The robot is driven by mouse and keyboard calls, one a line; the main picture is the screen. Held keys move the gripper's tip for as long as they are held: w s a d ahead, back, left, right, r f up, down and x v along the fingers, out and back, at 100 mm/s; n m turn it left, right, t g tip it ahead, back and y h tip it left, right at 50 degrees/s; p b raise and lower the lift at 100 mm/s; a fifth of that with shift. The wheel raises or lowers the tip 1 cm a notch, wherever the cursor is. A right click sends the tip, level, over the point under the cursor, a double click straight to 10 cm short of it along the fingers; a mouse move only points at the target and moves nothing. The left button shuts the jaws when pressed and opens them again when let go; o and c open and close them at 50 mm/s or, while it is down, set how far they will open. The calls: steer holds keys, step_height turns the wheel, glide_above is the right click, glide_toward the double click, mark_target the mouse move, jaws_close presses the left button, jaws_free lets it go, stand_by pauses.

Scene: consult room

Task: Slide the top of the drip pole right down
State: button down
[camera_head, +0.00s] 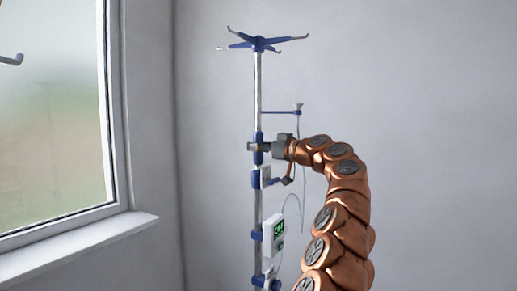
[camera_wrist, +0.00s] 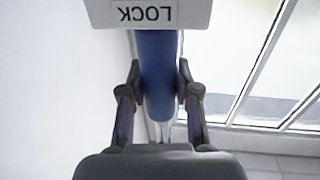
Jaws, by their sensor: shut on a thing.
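The drip pole (camera_head: 257,95) stands upright left of centre in the head view. Its top is a blue hub with several hooked arms (camera_head: 259,43). A blue collar (camera_head: 258,155) sits partway down the pole. My gripper (camera_head: 256,147) is shut on this collar from the right. In the wrist view my gripper (camera_wrist: 158,92) has a finger on each side of the blue collar (camera_wrist: 156,65). A pale plate marked LOCK (camera_wrist: 146,13) shows upside down at the top of that view. The pole's base is out of view.
A white device with a green display (camera_head: 274,234) and a thin tube hang on the lower pole. A small side arm (camera_head: 282,112) sticks out to the right above my gripper. A window (camera_head: 55,110) and its sill (camera_head: 80,245) are at left. A plain wall stands behind.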

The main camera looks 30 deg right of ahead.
steer(key=shift+f, duration=0.35)
steer(key=c, duration=1.1)
jaws_free()
steer(key=o, duration=0.3)
steer(key=shift+r, duration=0.1)
steer(key=shift+s, duration=0.1)
steer(key=shift+v, duration=1.2)
steer(key=v, duration=0.9)
steer(key=shift+s, duration=0.25)
steer(key=shift+d, duration=0.1)
